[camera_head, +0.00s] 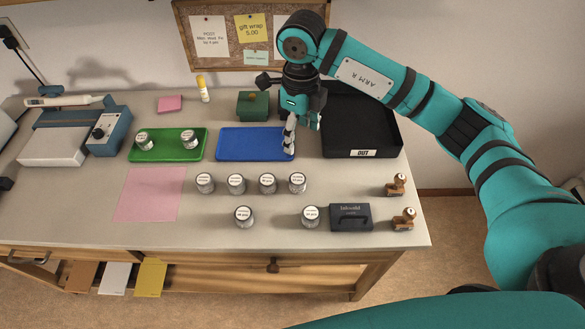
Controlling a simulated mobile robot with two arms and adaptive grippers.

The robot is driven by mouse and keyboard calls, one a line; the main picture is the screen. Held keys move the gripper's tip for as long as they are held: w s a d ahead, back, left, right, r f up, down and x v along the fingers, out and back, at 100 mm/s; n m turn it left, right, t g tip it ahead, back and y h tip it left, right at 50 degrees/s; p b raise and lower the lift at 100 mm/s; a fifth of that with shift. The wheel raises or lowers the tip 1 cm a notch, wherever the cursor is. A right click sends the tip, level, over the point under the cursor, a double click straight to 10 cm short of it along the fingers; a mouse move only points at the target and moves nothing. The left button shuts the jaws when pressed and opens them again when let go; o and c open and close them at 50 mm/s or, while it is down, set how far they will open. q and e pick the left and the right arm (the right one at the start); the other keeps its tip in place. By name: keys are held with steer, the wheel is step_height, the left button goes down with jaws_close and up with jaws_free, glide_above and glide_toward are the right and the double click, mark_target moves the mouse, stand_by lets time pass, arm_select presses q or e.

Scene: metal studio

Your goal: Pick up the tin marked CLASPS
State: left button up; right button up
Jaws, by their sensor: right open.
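Several small round tins with white lids stand on the table. A row of them runs across the middle: a far-left tin (205,183), a second tin (236,183), a third tin (267,183) and a right tin (297,182). Nearer the front are a left tin (244,216) and a right tin (310,216). Two more, a left tin (143,140) and a right tin (189,139), sit on the green tray. The lid print is too small to read, so I cannot tell which says CLASPS. My right gripper (299,136) is open above the blue tray's right end. My left gripper is out of view.
The green tray (165,156) and the blue tray (248,146) lie behind the row. A black OUT tray (368,152) is right of my gripper. A dark box (350,217) and two wooden stamps (395,186) stand at the right. A pink sheet (151,196) lies left.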

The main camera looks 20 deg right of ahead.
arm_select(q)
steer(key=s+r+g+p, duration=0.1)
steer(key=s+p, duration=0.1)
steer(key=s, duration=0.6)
arm_select(e)
glide_above(298, 179)
steer(key=f, duration=0.6)
steer(key=shift+d+f, duration=0.2)
steer(key=shift+f, duration=0.2)
steer(key=f, duration=0.3)
steer(key=shift+w, duration=0.2)
steer(key=shift+f+p, duration=0.3)
steer(key=shift+f, duration=0.6)
steer(key=f, duration=0.1)
steer(key=f+p, duration=0.1)
steer(key=f, duration=0.1)
steer(key=shift+s+a+f, duration=0.2)
steer(key=shift+a+f, duration=0.05)
steer(key=shift+f, duration=0.65)
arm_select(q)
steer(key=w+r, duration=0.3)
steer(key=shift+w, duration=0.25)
arm_select(e)
steer(key=c, duration=1.3)
